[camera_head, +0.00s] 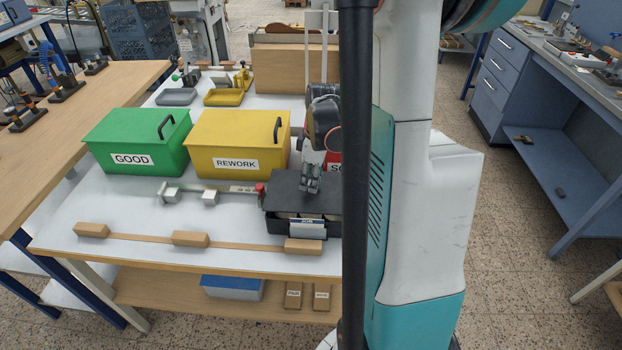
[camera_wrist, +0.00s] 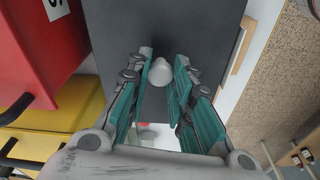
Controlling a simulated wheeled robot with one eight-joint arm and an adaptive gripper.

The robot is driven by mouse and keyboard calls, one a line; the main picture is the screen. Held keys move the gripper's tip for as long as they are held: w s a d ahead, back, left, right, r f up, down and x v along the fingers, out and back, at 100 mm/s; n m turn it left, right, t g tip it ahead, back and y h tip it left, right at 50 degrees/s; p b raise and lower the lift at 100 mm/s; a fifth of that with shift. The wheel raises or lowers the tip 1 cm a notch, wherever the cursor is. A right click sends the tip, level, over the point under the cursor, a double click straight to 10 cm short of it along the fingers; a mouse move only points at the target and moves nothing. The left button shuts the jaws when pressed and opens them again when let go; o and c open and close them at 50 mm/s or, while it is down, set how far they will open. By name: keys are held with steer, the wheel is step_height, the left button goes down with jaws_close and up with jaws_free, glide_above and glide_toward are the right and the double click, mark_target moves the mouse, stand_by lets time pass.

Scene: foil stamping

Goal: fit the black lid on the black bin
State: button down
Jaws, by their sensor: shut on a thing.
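The black lid (camera_head: 288,185) is a flat dark panel over the black bin (camera_head: 275,228) at the front right of the white table. Light contents show at the bin's front, below the lid's edge, so the lid is not seen flush there; I cannot tell whether it touches the bin elsewhere. My gripper (camera_head: 310,184) is above the lid, shut on its pale round knob. In the wrist view, the teal-padded fingers (camera_wrist: 162,66) stand either side of the knob (camera_wrist: 160,73), with the lid (camera_wrist: 120,35) beyond. My column hides the right side of lid and bin.
A yellow REWORK bin (camera_head: 235,142) and a green GOOD bin (camera_head: 138,142) stand behind and left. A red bin (camera_head: 333,160) is partly hidden behind my gripper. A metal clamp bar (camera_head: 215,190) lies left of the black bin. A wooden strip with blocks (camera_head: 190,239) runs along the front.

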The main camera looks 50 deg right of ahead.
steer(key=shift+f+b, duration=0.4)
steer(key=shift+f, duration=0.1)
steer(key=c, duration=1.4)
jaws_free()
steer(key=r+p, duration=0.1)
steer(key=r, duration=0.3)
steer(key=s+r+p, duration=0.1)
steer(key=r+p, duration=0.1)
steer(key=r, duration=0.3)
steer(key=r+p, duration=0.2)
steer(key=r, duration=0.2)
steer(key=shift+s+d+r, duration=0.15)
steer(key=shift+d, duration=0.2)
